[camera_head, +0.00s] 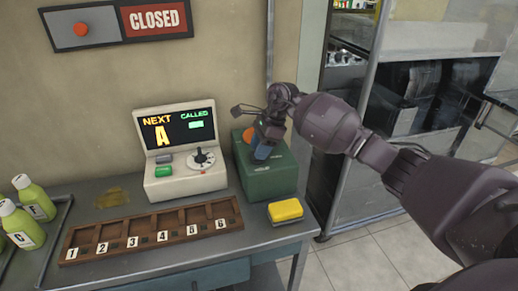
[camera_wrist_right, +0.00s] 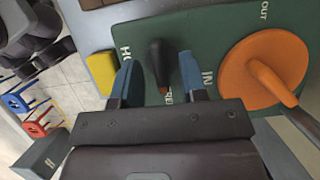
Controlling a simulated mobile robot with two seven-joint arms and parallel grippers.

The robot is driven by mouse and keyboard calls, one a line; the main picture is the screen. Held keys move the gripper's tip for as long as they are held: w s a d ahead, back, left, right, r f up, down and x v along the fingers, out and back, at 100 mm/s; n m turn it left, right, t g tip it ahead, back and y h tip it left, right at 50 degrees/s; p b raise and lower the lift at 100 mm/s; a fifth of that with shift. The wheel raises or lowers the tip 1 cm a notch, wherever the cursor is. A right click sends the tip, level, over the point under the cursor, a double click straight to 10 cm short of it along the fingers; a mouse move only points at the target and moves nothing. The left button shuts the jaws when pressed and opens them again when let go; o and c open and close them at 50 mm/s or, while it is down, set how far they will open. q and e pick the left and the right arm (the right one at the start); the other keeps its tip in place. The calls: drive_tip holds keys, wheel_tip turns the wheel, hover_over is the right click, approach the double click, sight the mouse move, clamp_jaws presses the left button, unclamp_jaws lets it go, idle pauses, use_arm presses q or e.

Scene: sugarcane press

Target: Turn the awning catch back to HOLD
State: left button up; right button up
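The awning catch (camera_wrist_right: 160,62) is a black knob on top of the green box (camera_head: 270,183). In the right wrist view it has a small orange-brown tip that points toward a partly hidden label starting "RE". A label starting "HO" is to its left, partly covered by a finger. My right gripper (camera_wrist_right: 158,78) is open, with one blue finger on each side of the knob and gaps between. In the head view my right gripper (camera_head: 264,145) is above the green box and hides the catch. My left gripper is not in view.
An orange crank disc (camera_wrist_right: 262,70), marked IN and OUT, is close to the right finger. A yellow sponge-like block (camera_head: 286,210) lies in front of the box. A display console (camera_head: 185,180), a numbered wooden rack (camera_head: 150,230) and green bottles (camera_head: 20,225) are to the left.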

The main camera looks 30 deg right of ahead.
drive_tip(key=shift+f, duration=0.2)
clamp_jaws()
